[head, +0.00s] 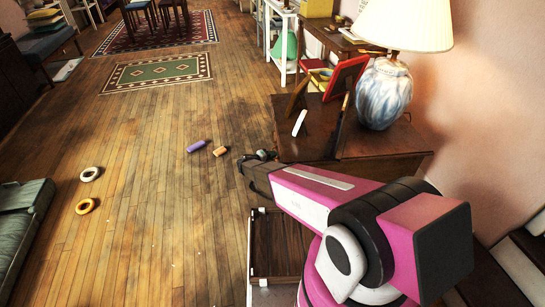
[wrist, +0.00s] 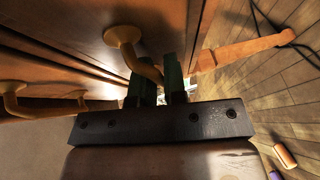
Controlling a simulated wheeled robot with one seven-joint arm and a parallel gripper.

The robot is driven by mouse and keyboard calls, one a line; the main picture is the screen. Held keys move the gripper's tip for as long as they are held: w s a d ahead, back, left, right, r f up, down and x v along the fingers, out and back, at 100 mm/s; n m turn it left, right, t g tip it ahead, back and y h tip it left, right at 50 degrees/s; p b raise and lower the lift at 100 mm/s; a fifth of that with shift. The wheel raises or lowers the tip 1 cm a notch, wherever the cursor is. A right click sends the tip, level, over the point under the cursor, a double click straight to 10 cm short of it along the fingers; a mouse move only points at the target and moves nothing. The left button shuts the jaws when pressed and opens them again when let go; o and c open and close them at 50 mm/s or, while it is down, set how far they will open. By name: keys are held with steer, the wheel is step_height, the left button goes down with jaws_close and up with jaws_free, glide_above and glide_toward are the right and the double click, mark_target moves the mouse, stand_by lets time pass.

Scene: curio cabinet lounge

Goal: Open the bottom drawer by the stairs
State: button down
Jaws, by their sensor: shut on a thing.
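In the wrist view, a brass-coloured curved handle (wrist: 125,38) stands out from a brown wooden drawer front (wrist: 85,18). My gripper (wrist: 160,88), with dark green fingers, is shut on this handle, whose lower end passes behind the fingers. Another similar handle (wrist: 14,100) shows at the left. In the head view, my gripper (head: 258,166) is at the near left side of the wooden cabinet (head: 385,146), and the arm hides much of its front. I cannot tell whether the held drawer is pulled out.
A lamp (head: 383,92) and a red frame (head: 345,76) stand on the cabinet. A purple cylinder (head: 196,146) and an orange one (head: 220,151) lie on the floor near my gripper. A dark wooden panel (head: 278,245) with pale edges is below my arm.

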steer(key=s+a, duration=0.1)
steer(key=a, duration=2.7)
steer(key=shift+s+a, duration=0.35)
steer(key=shift+s, duration=0.05)
steer(key=c, duration=1.4)
jaws_free()
steer(key=shift+c, duration=0.2)
steer(key=v, duration=1)
steer(key=shift+s+a, duration=0.25)
steer(key=shift+a, duration=0.1)
steer(key=shift+a, duration=0.1)
